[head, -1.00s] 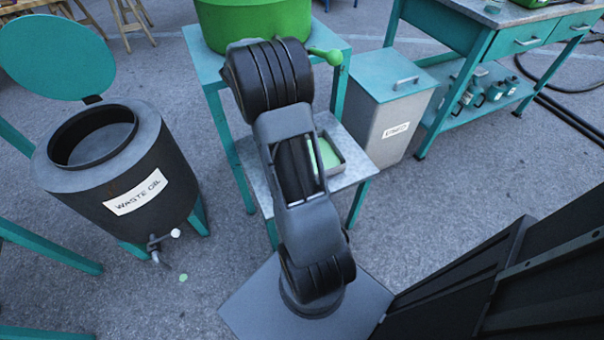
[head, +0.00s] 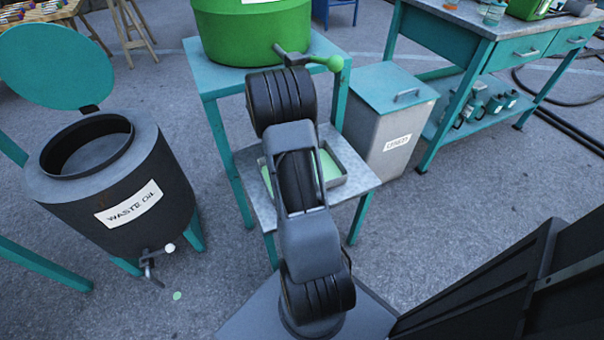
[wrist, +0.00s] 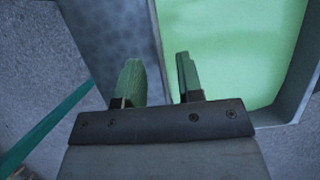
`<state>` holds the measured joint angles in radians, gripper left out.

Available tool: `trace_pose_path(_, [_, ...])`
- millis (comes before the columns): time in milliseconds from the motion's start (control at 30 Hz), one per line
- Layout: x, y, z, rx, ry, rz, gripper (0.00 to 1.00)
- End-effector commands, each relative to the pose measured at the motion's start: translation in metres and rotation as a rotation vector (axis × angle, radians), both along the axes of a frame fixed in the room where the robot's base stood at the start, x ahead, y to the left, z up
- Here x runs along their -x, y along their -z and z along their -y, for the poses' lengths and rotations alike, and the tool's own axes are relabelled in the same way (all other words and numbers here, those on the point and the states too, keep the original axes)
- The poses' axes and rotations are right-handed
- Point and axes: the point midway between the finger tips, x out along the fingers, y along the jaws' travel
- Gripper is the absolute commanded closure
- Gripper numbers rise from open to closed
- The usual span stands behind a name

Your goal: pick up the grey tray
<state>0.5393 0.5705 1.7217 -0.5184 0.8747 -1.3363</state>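The grey tray (head: 338,183) sits on the lower shelf of the teal stand in the head view, with pale green liquid in it. My arm hides its middle part. In the wrist view the tray's rim (wrist: 303,85) and the green liquid fill the upper right. My gripper (wrist: 160,78) is open, with its two fingers apart. The tray's left wall runs between the fingers in the picture: the left finger is over the shelf, the right one over the green liquid. I cannot tell how far down the fingers reach. The fingers are hidden in the head view.
A large green drum (head: 240,35) with a tap stands on the stand's top (head: 208,78), above the tray. A black waste oil barrel (head: 150,170) stands left, a grey lidded bin (head: 385,120) right. A teal workbench (head: 450,40) is behind the bin.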

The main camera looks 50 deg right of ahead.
Motion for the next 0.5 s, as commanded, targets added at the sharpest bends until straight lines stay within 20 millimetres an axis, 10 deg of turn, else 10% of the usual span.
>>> trace_pose_path(500, [0.005,0.044,0.015,0.000,0.000,0.000,0.66])
